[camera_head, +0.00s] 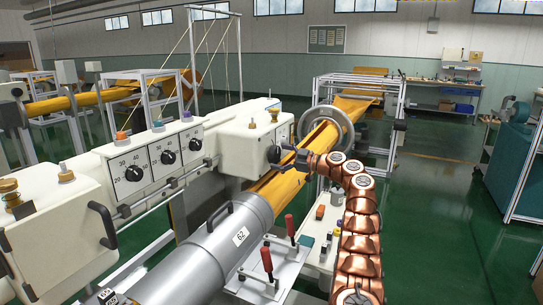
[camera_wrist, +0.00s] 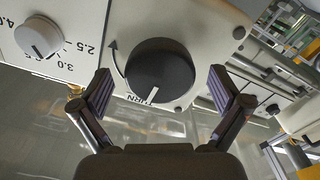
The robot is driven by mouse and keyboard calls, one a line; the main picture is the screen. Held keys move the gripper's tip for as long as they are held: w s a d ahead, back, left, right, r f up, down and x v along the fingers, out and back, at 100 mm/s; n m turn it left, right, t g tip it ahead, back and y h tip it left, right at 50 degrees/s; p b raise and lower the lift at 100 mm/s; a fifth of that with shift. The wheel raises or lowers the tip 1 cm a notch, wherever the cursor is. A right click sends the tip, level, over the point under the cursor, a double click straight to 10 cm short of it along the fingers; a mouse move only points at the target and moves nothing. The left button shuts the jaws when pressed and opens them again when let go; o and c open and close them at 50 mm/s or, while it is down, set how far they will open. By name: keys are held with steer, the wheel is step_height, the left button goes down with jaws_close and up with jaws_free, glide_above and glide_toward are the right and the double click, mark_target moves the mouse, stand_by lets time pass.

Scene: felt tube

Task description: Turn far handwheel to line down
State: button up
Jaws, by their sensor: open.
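A black round knob, seemingly the far handwheel (camera_wrist: 162,66), sits on the cream housing and fills the middle of the wrist view. A white line on its face points down and slightly left in that view, beside printed lettering. A curved arrow is printed to its left. In the head view the knob (camera_head: 274,154) shows on the front of the far cream box (camera_head: 243,138). My gripper (camera_wrist: 160,78) is open, with one finger on each side of the knob and a gap visible at both sides. In the head view my gripper (camera_head: 297,158) is small and partly blends with the knob.
A smaller grey dial (camera_wrist: 40,37) with a number scale lies left of the knob. Several black dials (camera_head: 168,157) line the panel at left. A grey cylinder (camera_head: 205,255) and red-handled clamps (camera_head: 267,262) stand below. Green floor (camera_head: 440,220) at right is free.

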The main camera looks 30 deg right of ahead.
steer(key=shift+x, duration=0.8)
steer(key=shift+c, duration=0.4)
